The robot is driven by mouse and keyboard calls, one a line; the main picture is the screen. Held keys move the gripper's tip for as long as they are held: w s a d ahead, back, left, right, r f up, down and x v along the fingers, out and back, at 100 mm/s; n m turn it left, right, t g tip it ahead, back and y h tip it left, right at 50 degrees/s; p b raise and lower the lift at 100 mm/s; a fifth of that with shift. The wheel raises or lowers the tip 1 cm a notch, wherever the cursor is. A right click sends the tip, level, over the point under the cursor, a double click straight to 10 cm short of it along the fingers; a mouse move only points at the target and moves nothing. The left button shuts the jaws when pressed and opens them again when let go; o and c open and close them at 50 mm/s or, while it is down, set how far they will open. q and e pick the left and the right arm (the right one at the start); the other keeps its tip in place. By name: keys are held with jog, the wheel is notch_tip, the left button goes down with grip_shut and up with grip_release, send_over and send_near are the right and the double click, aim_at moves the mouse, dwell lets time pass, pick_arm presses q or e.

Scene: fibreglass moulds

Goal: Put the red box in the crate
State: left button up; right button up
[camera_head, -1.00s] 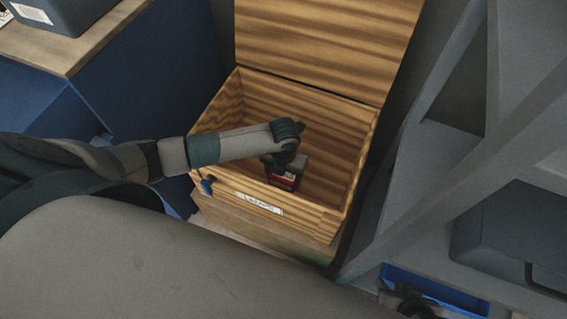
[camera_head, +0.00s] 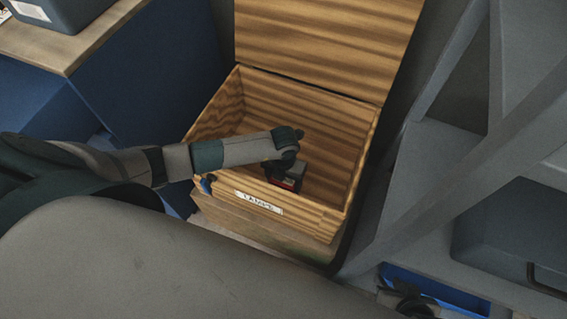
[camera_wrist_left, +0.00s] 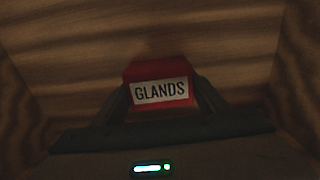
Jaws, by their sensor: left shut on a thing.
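The wooden crate (camera_head: 318,217) stands open in the head view, its lid (camera_head: 325,45) raised at the back. The red box (camera_head: 290,185) is inside the crate's opening, near the front wall, with only part of it showing. My left gripper (camera_head: 284,173) reaches into the crate and is shut on the box. In the left wrist view the red box (camera_wrist_left: 158,73) has a white label reading GLANDS and sits between the fingers of my left gripper (camera_wrist_left: 160,98). My right gripper (camera_head: 408,300) is partly visible at the bottom edge, its fingers unclear.
A grey shelf frame (camera_head: 455,185) rises to the right of the crate. A dark case (camera_head: 510,235) and a blue tray (camera_head: 440,288) are on that side. A blue cabinet with a wooden top (camera_head: 70,45) stands at the left, carrying a grey bin (camera_head: 62,12).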

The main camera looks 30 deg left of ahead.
pick_arm(q)
jog(key=o, duration=1.2)
jog(key=shift+f, duration=0.1)
pick_arm(e)
jog(key=shift+w, duration=0.1)
pick_arm(q)
jog(key=shift+r, duration=0.5)
notch_tip(320, 180, up, 11)
jog(key=shift+f+p, duration=0.1)
jog(key=shift+p, duration=0.65)
jog(key=shift+r, duration=0.25)
pick_arm(e)
jog(key=shift+s+d+g+h, duration=0.15)
jog(key=shift+s+d+g, duration=0.2)
jog(key=shift+d, duration=0.2)
jog(key=shift+s+d+g+h, duration=0.15)
jog(key=shift+s+d+g, duration=0.15)
jog(key=shift+d, duration=0.2)
jog(key=shift+s+f, duration=0.1)
jog(key=shift+s, duration=0.05)
